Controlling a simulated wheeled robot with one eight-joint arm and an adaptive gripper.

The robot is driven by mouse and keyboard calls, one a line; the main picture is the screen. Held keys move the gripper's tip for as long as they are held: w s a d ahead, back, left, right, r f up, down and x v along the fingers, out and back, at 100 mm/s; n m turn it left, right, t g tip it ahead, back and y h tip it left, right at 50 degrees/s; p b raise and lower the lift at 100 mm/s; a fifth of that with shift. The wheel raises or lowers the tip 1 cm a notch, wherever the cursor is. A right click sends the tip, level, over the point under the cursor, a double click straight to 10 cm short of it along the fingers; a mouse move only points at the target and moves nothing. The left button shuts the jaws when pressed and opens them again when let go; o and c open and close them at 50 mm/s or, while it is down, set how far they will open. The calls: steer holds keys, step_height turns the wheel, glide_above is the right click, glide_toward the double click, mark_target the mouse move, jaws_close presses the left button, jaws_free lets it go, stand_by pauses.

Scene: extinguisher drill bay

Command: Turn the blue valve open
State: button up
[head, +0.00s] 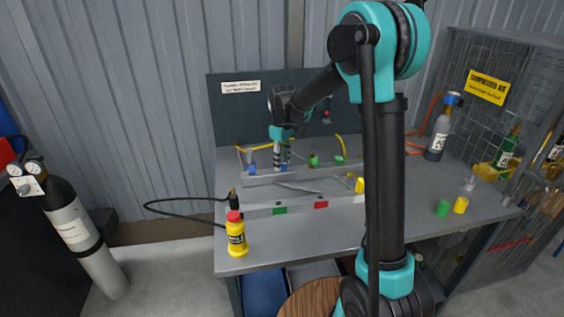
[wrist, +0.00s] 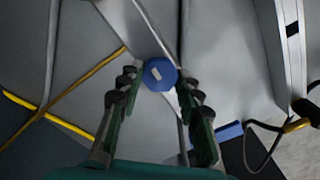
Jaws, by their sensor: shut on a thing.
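The blue valve (wrist: 160,74) is a round blue knob with a pale mark on top, seen from above in the wrist view. My gripper (wrist: 159,82) has one finger on each side of it, with the fingertips closed against its sides. In the head view my gripper (head: 281,165) points down at the back of the grey workbench (head: 290,249), behind a low grey rail. There the valve is mostly hidden by the fingers. How far the valve is turned cannot be told.
Green (head: 443,208) and yellow (head: 461,205) caps sit at the right. A grey rail (head: 300,203) crosses the bench. Yellow hoses (wrist: 88,72) run near the valve. A gas cylinder (head: 80,230) leans at far left.

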stand_by(0.5)
steer(key=o, duration=1.2)
steer(key=shift+c, duration=0.2)
steer(key=shift+r, duration=0.1)
step_height(320, 180, up, 12)
